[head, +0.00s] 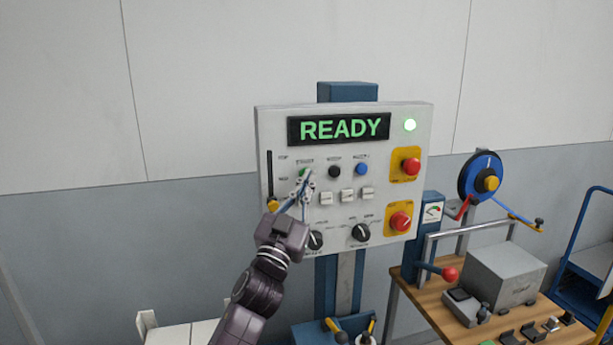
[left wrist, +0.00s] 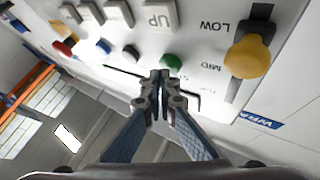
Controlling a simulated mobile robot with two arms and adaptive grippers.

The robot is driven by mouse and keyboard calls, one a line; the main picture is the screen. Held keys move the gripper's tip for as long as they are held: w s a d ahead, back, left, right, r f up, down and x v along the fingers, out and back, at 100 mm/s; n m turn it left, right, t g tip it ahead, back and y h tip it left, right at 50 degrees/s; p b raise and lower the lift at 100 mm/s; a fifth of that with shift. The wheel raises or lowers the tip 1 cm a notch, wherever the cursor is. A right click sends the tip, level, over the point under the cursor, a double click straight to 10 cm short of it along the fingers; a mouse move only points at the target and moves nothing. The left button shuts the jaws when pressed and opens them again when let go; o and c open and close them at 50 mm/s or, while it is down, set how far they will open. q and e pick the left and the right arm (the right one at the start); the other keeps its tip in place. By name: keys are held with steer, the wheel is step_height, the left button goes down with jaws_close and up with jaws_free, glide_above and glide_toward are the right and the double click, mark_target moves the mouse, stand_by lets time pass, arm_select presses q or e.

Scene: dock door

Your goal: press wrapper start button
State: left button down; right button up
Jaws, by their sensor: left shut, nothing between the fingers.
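The control panel (head: 346,218) is a light box with a lit green READY display (head: 339,128). The green button (head: 304,172) is partly covered by my left gripper (head: 307,180) in the head view. In the left wrist view, the green button (left wrist: 172,61) is just beyond the tips of my left gripper (left wrist: 161,74). The gripper is shut and empty. I cannot tell whether its tips touch the button. A black button (head: 334,171) and a blue button (head: 361,169) are in the same row. My right gripper is not in view.
A yellow slider handle (head: 272,205) is close to the left of my gripper. Two red mushroom buttons (head: 411,166) (head: 401,221) are on the panel's right side. Dark knobs (head: 361,232) are lower down. A wooden bench (head: 437,314) with a grey box is at right.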

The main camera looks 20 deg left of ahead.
arm_select(q)
steer(key=shift+w+a, duration=0.25)
steer(key=shift+w, duration=0.05)
stand_by(0.5)
stand_by(0.4)
steer(key=shift+s+d, duration=0.55)
steer(key=shift+s, duration=0.2)
